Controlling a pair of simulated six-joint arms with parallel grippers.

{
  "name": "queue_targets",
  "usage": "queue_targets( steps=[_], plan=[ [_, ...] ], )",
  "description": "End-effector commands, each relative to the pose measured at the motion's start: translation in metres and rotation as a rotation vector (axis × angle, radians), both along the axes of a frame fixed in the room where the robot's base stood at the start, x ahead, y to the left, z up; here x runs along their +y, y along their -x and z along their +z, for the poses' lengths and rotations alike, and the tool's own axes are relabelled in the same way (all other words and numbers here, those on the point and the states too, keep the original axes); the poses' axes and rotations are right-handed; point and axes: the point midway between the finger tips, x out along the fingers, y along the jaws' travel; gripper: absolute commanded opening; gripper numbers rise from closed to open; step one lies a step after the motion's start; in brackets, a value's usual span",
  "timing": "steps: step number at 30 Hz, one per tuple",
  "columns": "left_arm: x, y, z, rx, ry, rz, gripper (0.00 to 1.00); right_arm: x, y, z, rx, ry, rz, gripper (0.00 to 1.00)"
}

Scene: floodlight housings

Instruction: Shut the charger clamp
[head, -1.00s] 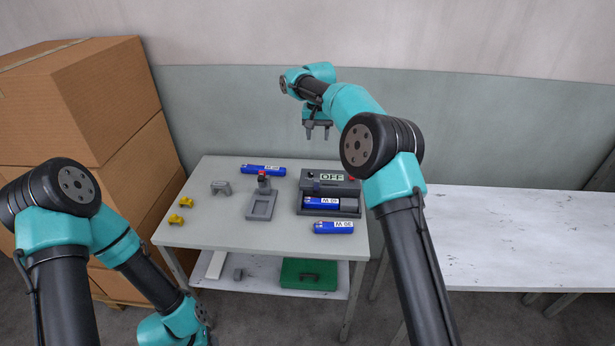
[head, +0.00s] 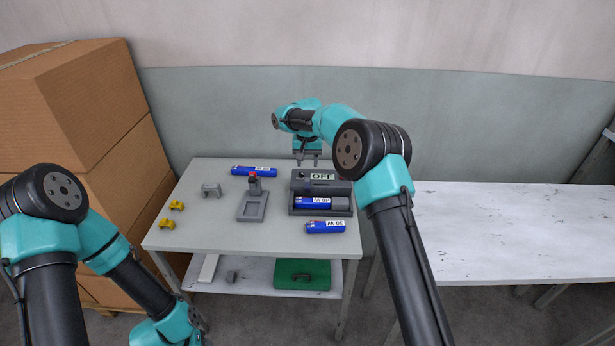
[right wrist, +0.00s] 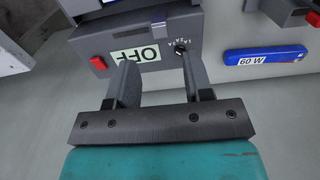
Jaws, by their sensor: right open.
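The charger (head: 343,212) is a dark grey box at the back right of the table, with a blue 40 W battery (head: 312,202) in its front bay. Its back panel has an OFF label (right wrist: 136,56), a black dial (right wrist: 180,46) and a red button (right wrist: 98,62). My left gripper is out of view.
A 60 W battery (head: 254,171) lies at the back, and a 30 W battery (head: 325,227) lies in front of the charger. A grey stand with a red top (head: 252,206), a grey bracket (head: 211,190) and yellow pieces (head: 167,223) stand to the left.

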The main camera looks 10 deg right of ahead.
Motion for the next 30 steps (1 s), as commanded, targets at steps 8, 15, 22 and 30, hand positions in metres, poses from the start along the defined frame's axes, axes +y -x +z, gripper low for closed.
queue_targets(
  steps=[8, 15, 22, 30],
  plan=[
    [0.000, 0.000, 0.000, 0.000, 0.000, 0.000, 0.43, 0.000, 0.000, -0.047, 0.002, 0.001, 0.000, 0.47],
    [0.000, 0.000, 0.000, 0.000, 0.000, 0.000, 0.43, 0.000, 0.000, -0.067, 0.000, -0.001, -0.001, 0.47],
    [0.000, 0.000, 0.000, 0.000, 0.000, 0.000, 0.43, 0.000, 0.000, -0.068, 0.000, -0.001, 0.000, 0.47],
    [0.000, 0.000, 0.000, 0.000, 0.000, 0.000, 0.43, 0.000, 0.000, -0.068, 0.000, -0.001, 0.000, 0.28]
  ],
)
